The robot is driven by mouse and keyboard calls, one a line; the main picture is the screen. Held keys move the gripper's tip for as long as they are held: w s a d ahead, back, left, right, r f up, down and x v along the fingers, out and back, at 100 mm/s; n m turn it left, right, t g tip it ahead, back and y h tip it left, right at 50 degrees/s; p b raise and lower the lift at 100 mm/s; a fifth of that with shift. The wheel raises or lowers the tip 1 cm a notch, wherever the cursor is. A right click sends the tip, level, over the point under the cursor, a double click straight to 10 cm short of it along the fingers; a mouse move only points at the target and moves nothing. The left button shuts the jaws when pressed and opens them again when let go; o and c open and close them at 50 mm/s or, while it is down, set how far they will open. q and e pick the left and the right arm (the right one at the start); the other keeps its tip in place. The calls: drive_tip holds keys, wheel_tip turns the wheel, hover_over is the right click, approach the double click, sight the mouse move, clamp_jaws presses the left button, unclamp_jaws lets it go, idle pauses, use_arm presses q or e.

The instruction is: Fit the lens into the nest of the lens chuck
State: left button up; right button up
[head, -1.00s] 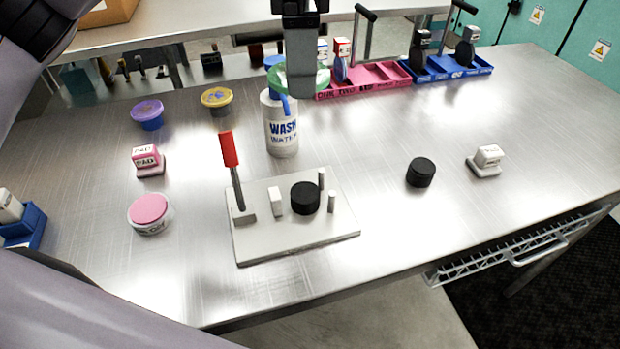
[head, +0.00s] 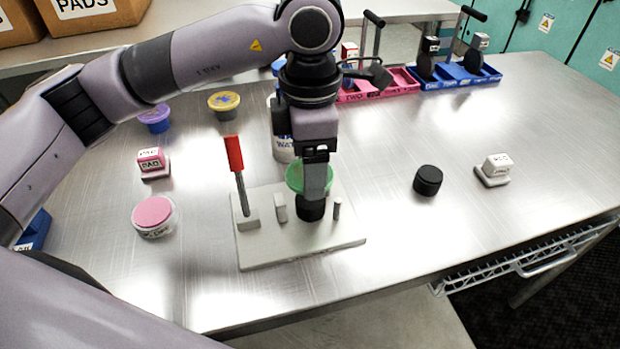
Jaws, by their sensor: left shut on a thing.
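The green lens (head: 294,178) is in my left gripper (head: 315,189), whose dark fingers hide part of it. The gripper points down and is shut on the lens. In the picture the lens shows just above and behind the black round nest (head: 310,211) of the lens chuck. The fingers overlap the nest in view, so I cannot tell whether the lens touches it. The chuck has a pale base plate (head: 265,252), a lever with a red handle (head: 234,153), a small white block and a short pin. My right gripper is out of view.
A wash bottle (head: 283,148) stands behind the chuck, partly hidden by my arm. A loose black puck (head: 428,180) and a white block (head: 493,169) lie to the right. A pink-topped tub (head: 153,213) stands left. Pink and blue trays (head: 470,80) are at the back.

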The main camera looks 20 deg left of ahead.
use_arm(q)
drive_tip(key=shift+f, duration=2.25)
drive_tip(key=o, duration=1)
wheel_tip(320, 180, up, 12)
drive_tip(key=shift+r+b, duration=0.15)
drive_tip(key=shift+b, duration=0.35)
